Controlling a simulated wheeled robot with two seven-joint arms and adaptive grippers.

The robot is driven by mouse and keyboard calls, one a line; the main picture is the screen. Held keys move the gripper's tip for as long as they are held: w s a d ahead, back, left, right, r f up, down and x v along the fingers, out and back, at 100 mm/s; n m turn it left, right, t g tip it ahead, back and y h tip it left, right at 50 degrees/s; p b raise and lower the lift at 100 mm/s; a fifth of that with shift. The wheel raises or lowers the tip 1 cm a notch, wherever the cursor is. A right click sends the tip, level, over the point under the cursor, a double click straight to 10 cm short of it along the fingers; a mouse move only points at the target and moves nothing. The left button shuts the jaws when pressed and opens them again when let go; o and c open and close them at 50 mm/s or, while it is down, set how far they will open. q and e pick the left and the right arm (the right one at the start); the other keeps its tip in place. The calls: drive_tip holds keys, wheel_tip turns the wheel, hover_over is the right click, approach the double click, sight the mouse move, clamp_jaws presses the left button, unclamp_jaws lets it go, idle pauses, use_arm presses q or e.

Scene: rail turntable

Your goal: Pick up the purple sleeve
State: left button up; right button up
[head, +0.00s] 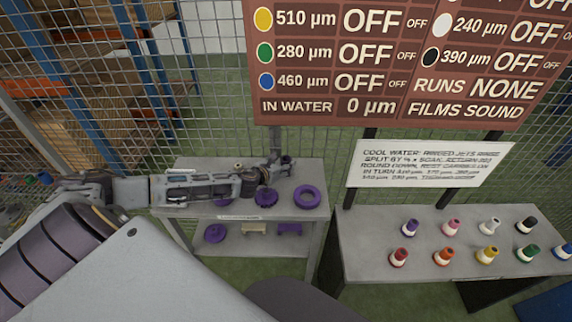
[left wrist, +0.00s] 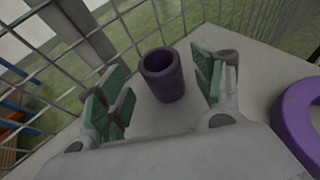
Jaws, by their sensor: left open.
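The purple sleeve (left wrist: 163,76) is a short hollow tube standing upright on the grey shelf top (left wrist: 255,80) in the left wrist view. My left gripper (left wrist: 165,88) is open, its green-padded fingers on either side of the sleeve with visible gaps to both. Nothing is held. In the head view my left gripper (head: 282,166) is over the back of the shelf unit, and I cannot make out the sleeve there. My right gripper is not in view.
A purple ring (head: 307,196) and a purple knobbed part (head: 265,198) lie on the same shelf top. More parts, including a purple disc (head: 215,233), are on the lower shelf. Wire mesh fencing (left wrist: 60,60) stands close behind. Several coloured bottles stand on the right table (head: 375,264).

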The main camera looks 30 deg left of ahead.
sight(283, 162)
use_arm(q)
drive_tip(key=shift+x, duration=1.15)
drive_tip(key=shift+w+d, duration=0.1)
drive_tip(key=shift+w, duration=0.3)
drive_tip(key=shift+w+f, duration=0.1)
drive_tip(key=c, duration=1.1)
drive_tip(key=shift+c, duration=0.9)
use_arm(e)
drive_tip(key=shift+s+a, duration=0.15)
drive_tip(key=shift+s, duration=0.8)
